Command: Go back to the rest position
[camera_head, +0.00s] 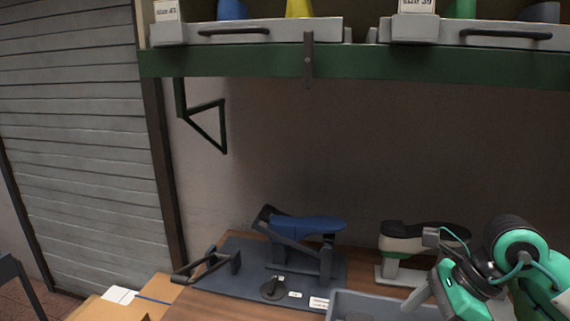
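My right arm (485,275), green and dark grey with cables, reaches in at the lower right. Its wrist end is over the right part of a grey bin, and the fingertips cannot be made out. I cannot tell whether that gripper is open or shut, or whether it holds anything. My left gripper is not in view. A blue shoe last (308,226) rests on a dark metal stand on a dark mat (215,279). A shoe with a dark upper part (405,230) sits on a light stand just left of my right arm.
The grey bin (350,297) is at the bottom edge. A black handle-like frame (205,265) stands at the mat's left end. Cardboard (105,309) lies at lower left. A green shelf (255,65) with grey drawers (255,34) spans the top. Space above the table's left side is clear.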

